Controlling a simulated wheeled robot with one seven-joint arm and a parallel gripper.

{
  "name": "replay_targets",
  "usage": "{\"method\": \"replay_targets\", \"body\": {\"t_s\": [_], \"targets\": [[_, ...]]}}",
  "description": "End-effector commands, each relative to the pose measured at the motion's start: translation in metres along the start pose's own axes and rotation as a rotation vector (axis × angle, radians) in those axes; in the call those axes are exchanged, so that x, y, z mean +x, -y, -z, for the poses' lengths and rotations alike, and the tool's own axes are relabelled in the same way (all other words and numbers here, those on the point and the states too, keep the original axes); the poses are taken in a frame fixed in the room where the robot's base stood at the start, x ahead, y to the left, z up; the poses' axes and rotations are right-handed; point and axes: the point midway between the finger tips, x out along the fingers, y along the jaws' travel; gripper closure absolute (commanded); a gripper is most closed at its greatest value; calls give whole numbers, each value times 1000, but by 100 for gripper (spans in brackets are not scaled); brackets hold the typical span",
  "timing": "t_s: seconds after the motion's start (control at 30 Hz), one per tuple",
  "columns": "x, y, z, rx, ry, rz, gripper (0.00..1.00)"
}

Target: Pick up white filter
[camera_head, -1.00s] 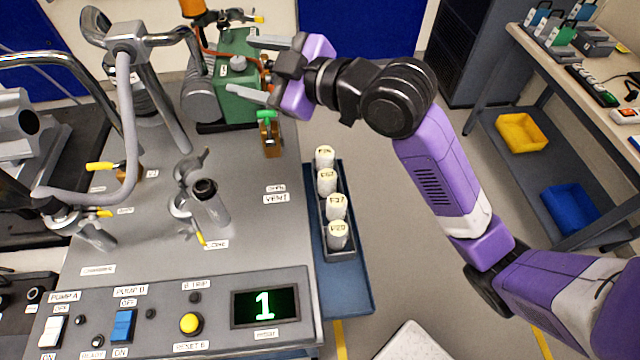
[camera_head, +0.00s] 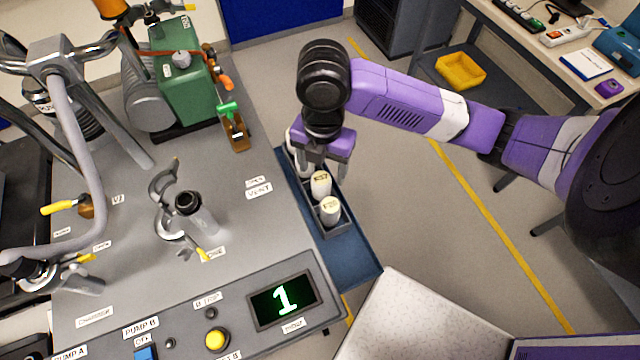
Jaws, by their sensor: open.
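White cylindrical filters stand in a narrow dark rack on a blue side tray. The two nearest, one white filter (camera_head: 321,184) and another white filter (camera_head: 330,210), show clearly. The farther ones are mostly hidden behind my gripper. My gripper (camera_head: 322,165) points down over the far part of the rack (camera_head: 340,234), just beyond the nearer filters. Its jaws are open. I cannot tell whether a filter stands between the fingers.
The grey bench on the left carries a green pump (camera_head: 185,75), a metal valve fitting (camera_head: 185,205) and a control panel with a display (camera_head: 283,300). The blue tray (camera_head: 352,265) has bare room at its near end. A white speckled surface (camera_head: 420,320) lies at the front.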

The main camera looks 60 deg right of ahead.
Motion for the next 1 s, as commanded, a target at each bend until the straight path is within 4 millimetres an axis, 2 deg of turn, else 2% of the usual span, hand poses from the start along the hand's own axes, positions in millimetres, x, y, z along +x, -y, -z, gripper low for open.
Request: {"method": "replay_targets", "body": {"t_s": [0.4, 0.7, 0.77, 1.0], "targets": [[50, -1, 3, 6, -1, 0, 34], [56, -2, 3, 3, 0, -2, 34], [56, -2, 3, 3, 0, -2, 44], [56, -2, 3, 4, 0, -2, 91]]}}
